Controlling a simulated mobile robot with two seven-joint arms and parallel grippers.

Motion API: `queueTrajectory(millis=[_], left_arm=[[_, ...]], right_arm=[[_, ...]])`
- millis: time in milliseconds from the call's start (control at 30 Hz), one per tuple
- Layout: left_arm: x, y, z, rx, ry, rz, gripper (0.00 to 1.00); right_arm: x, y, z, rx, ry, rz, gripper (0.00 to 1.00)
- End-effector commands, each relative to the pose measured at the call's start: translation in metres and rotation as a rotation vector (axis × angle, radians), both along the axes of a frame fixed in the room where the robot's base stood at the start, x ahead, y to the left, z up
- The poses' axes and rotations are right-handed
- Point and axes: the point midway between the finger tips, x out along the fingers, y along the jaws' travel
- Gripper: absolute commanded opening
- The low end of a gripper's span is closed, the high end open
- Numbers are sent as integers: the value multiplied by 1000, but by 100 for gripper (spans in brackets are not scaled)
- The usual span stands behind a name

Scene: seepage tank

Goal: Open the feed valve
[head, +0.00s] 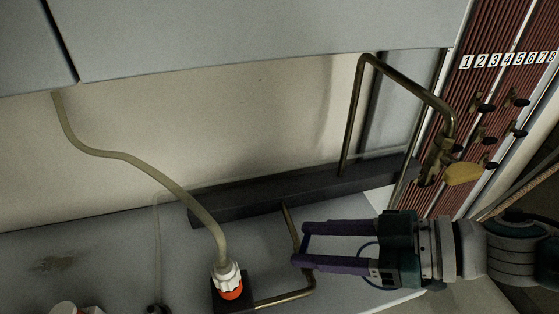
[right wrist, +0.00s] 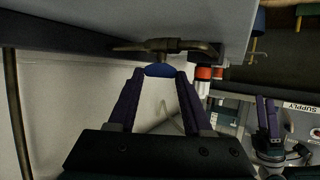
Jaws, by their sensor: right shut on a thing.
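A blue handle (right wrist: 159,70) sits below a brass valve fitting (right wrist: 165,46) in the right wrist view. My right gripper (right wrist: 159,76) is shut on this handle, one purple fingertip at each end. In the head view the right gripper (head: 303,244) reaches in from the right over the grey bench, by a bent brass pipe (head: 292,226); the handle shows there only as a thin blue strip between the fingers. No label names this valve. My left gripper (right wrist: 267,117) shows small at the right of the right wrist view; its gap is unclear.
An orange and white connector (head: 229,283) with a pale hose (head: 180,188) stands left of the right gripper. A dark bar (head: 265,193) lies behind it. A numbered panel (head: 500,60) with a yellow handle (head: 463,173) is at right. The bench (head: 110,240) at left is mostly clear.

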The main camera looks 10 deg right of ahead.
Motion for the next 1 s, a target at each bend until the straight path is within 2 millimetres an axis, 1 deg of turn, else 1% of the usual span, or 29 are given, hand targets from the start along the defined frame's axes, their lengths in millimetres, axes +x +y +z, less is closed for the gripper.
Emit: queueTrajectory(millis=[33, 267, 600, 800, 1000], left_arm=[[0, -1, -11, -2, 0, 1, 72], [0, -2, -45, -7, 0, 4, 72], [0, -2, -104, -7, 0, 4, 72], [0, -1, -128, -4, 0, 3, 72], [0, 0, -140, 1, 0, -1, 72]], right_arm=[[4, -2, -5, -4, -5, 44, 0], [7, -3, -8, -4, -6, 262, 0], [11, -3, -9, -2, -4, 539, 0], [12, -3, -7, -4, -1, 645, 0], [12, -2, -4, -1, 1, 707, 0]])
